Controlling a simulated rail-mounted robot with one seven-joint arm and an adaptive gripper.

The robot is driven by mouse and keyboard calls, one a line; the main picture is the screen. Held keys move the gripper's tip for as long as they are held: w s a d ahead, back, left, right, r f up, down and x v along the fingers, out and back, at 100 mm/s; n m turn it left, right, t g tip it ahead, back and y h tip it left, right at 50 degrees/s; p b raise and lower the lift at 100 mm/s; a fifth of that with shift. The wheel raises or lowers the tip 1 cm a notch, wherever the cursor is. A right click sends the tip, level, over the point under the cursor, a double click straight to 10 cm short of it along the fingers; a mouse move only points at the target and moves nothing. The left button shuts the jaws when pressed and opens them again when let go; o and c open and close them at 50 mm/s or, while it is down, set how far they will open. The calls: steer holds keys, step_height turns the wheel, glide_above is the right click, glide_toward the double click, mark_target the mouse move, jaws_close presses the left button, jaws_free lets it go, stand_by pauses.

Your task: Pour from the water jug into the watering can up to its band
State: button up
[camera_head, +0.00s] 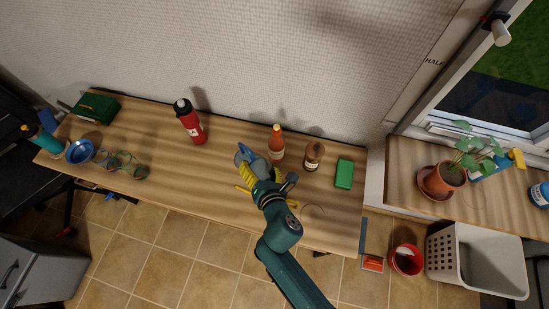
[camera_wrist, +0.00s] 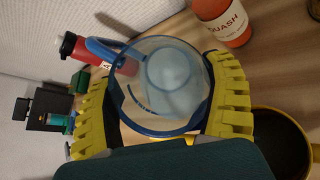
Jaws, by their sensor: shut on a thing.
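The water jug is clear with a blue rim and handle. My gripper (camera_head: 250,170) is shut on the water jug (camera_head: 242,153), and its yellow fingers sit on both sides of the jug in the wrist view (camera_wrist: 160,60). The jug's wide mouth faces the wrist camera. Its water level is not clear, and I cannot tell how far it is tilted. A yellow vessel with a dark inside, likely the watering can (camera_wrist: 310,150), is beside my right finger in the wrist view, partly cut off. In the head view my arm hides most of it. Its band is not visible.
A squash bottle (camera_head: 277,142), a brown bottle (camera_head: 313,155) and a green block (camera_head: 344,173) stand right of the jug. A red flask (camera_head: 190,122) is to the left. Glasses (camera_head: 122,160) and a blue bowl (camera_head: 79,151) are further left. Wood between flask and jug is clear.

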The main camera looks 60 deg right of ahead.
steer(key=shift+s+a+r+m+t+h+b, duration=0.15)
steer(key=shift+r+t+h+b, duration=0.3)
steer(key=shift+b, duration=1.6)
steer(key=shift+s+r+m+t+h+b, duration=0.2)
steer(key=shift+t+b, duration=0.45)
steer(key=shift+b, duration=1.4)
stand_by(1.2)
